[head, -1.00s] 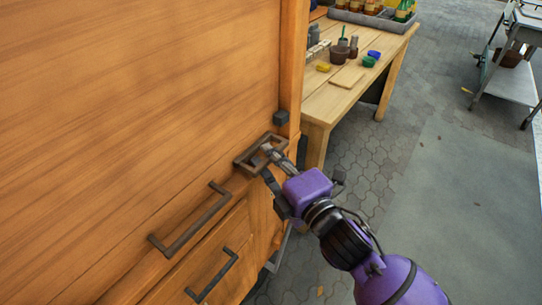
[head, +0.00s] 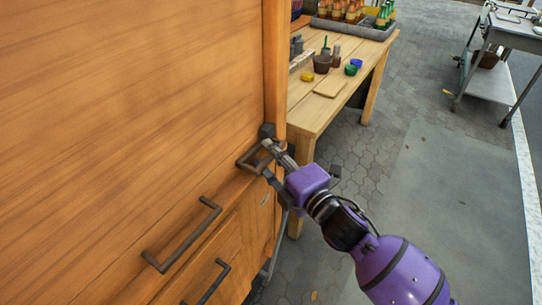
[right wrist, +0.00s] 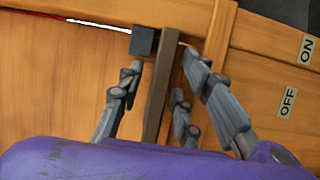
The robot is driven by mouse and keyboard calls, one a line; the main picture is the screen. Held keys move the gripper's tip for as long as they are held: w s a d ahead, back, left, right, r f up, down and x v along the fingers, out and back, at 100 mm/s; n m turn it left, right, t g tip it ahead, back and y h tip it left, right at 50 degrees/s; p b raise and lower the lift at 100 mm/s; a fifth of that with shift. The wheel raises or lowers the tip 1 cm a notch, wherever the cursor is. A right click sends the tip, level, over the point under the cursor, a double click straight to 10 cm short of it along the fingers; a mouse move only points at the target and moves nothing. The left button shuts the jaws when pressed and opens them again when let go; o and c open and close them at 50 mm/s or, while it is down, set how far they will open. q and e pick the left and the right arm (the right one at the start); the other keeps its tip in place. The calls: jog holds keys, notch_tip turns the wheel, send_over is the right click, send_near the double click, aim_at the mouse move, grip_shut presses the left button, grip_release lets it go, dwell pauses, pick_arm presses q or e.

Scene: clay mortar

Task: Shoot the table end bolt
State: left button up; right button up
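The dark bolt handle (head: 250,158), a rectangular loop, sits on the wooden panel edge close below a dark block (head: 267,130). In the right wrist view its bar (right wrist: 160,85) stands beside the block (right wrist: 144,41). My right gripper (head: 268,160) is at the loop, and in the right wrist view its fingers (right wrist: 158,95) stand on both sides of the bar. A gap shows left of the bar, so the fingers look open around it. An "ON" label (right wrist: 307,47) and an "OFF" label (right wrist: 288,102) are on the wood at right. My left gripper is out of view.
Two dark drawer handles (head: 183,236) are on the wooden front at lower left. A wooden table (head: 310,111) with pots, a board and a bottle tray (head: 352,29) stands behind. A metal cart (head: 488,81) is at upper right. Paved floor at right is clear.

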jog(key=shift+s, duration=0.1)
jog(key=shift+s+d, duration=0.2)
jog(key=shift+s, duration=0.25)
jog(key=v, duration=1.1)
jog(key=shift+d, duration=0.1)
